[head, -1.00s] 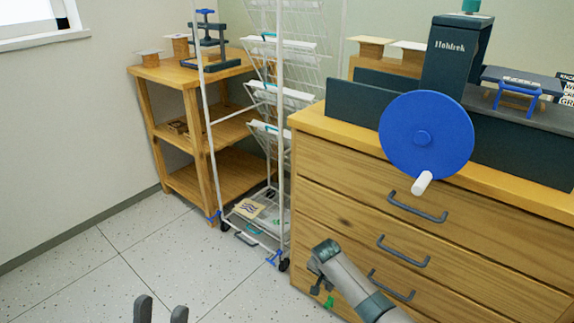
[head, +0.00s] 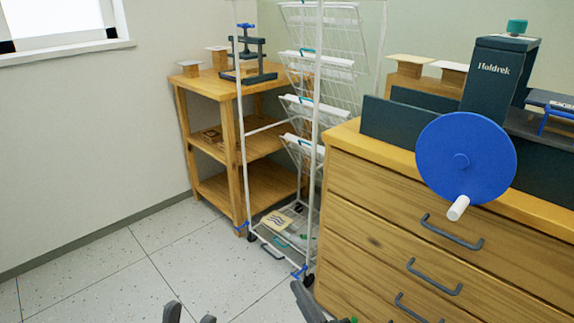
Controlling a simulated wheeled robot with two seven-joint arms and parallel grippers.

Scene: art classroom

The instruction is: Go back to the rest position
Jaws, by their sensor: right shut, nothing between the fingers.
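My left gripper (head: 190,316) is at the bottom edge of the head view, over the floor. Its two dark fingertips stand apart with nothing visible between them; the rest of it is out of frame. My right gripper (head: 307,301) shows only in part at the bottom edge, in front of the lower left corner of the wooden drawer cabinet (head: 345,223). It is shut and holds nothing.
The cabinet carries a press with a blue handwheel (head: 466,158); its white handle sticks out toward me. A white wire drying rack (head: 317,120) stands left of the cabinet, beside a wooden shelf (head: 237,180). The tiled floor (head: 150,262) at left is clear.

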